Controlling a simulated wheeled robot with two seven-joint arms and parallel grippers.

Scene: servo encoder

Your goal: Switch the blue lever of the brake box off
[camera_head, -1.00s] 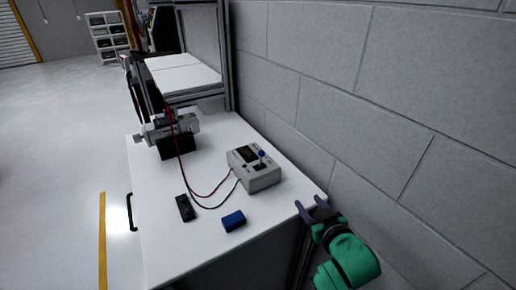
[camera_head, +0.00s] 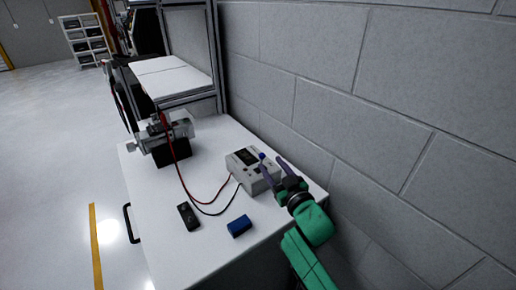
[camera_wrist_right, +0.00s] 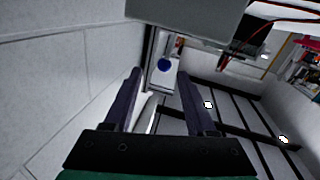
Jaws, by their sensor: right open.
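The brake box (camera_head: 240,162) is a light grey box with a dark display, on the white bench top. Its blue lever knob (camera_head: 262,155) stands up at the box's right side. My right gripper (camera_head: 273,164) is open, reaching in from the lower right with its purple fingers at the lever. In the right wrist view the blue knob (camera_wrist_right: 165,64) shows beyond the gap between the two open fingers (camera_wrist_right: 158,78). I cannot tell whether a finger touches the lever. My left gripper is not in view.
A black handheld item (camera_head: 188,216) and a blue block (camera_head: 239,226) lie near the front. A grey block wall (camera_head: 400,120) stands close on the right.

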